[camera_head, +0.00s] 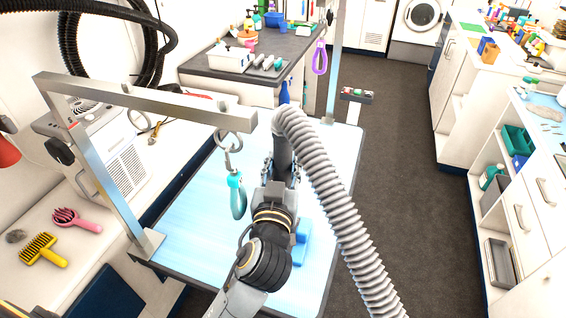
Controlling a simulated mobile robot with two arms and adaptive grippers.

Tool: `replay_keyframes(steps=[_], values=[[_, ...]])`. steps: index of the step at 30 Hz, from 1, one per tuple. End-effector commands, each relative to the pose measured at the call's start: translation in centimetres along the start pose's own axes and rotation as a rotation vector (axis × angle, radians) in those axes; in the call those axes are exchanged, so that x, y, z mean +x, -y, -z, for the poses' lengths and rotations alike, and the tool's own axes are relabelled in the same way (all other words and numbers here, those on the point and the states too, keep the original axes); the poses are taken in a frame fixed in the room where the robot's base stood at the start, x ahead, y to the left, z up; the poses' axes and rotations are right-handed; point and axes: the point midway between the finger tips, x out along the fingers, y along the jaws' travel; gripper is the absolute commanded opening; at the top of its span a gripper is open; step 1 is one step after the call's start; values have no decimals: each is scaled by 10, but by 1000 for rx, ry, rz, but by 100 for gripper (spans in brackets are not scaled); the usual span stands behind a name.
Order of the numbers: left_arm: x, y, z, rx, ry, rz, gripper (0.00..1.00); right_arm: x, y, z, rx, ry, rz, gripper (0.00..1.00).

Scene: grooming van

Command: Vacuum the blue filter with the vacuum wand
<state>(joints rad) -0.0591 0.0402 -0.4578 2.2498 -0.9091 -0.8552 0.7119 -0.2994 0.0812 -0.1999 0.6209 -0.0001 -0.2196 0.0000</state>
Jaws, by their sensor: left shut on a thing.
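My left arm reaches up over the grooming table, and its gripper (281,172) is shut on the grey vacuum wand (282,150). The ribbed grey hose (335,205) arcs from the wand's top and runs down to the lower right. The wand's lower end is hidden behind the gripper. A blue block-like thing, which looks like the blue filter (303,232), lies on the light blue tabletop, partly hidden by my arm. I cannot tell whether the wand touches anything. My right gripper is not in view.
Brushes (42,250) lie on the left counter. A dark-topped counter (285,50) stands behind. White cabinets (525,205) line the right, with open dark floor (400,150) between.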

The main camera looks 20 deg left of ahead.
Motion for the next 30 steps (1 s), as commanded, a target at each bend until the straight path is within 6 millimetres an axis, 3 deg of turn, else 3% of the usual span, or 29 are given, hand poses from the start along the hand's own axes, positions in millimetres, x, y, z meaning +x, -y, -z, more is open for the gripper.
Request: replay_keyframes(steps=[11,30], values=[[2,0,2,-1,-4,0,0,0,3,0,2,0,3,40],[42,-6,2,-2,-5,-1,0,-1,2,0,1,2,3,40]])
